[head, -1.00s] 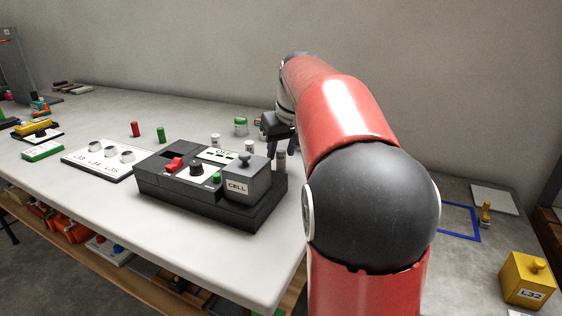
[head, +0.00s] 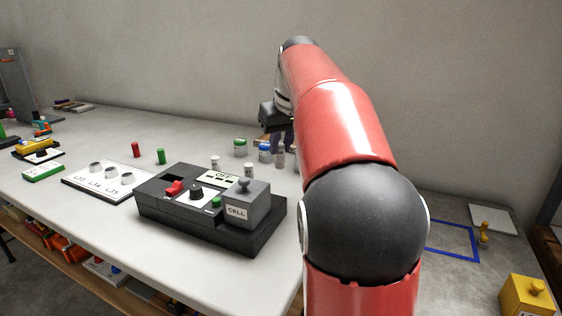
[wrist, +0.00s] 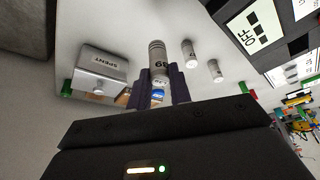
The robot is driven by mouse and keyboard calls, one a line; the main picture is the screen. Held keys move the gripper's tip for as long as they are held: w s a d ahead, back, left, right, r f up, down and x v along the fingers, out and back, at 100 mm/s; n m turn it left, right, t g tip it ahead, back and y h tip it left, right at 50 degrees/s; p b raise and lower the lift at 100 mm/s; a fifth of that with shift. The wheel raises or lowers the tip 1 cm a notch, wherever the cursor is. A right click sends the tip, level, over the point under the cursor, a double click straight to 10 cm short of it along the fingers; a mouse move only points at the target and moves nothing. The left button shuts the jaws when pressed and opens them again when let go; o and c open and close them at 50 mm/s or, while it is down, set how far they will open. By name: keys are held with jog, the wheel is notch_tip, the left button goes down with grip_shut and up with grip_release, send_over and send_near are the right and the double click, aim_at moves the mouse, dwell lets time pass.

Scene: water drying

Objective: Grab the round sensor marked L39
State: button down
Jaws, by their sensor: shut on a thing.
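My gripper (wrist: 162,90) is shut on a pale round cylinder (wrist: 158,60), which stands out beyond the fingertips in the wrist view. Its side carries dark marking that looks like "39"; the full label cannot be read. In the head view the dark fingers (head: 282,140) hold this cylinder (head: 280,158) behind the black CELL device, apparently above the table. Two similar small white cylinders stand on the table to the left, one (head: 215,163) farther left and one (head: 248,170) nearer. They also show in the wrist view (wrist: 189,52).
The black device (head: 160,210) with its CELL block (head: 240,205) stands in front. A green-lidded jar (head: 240,147) and a blue-lidded jar (head: 264,153) stand near the gripper. A SPENT box (wrist: 100,70) shows in the wrist view. A socket plate (head: 90,190) lies left.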

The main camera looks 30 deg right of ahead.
aim_at(281, 145)
notch_tip(281, 145, up, 13)
jog(key=shift+f, duration=0.2)
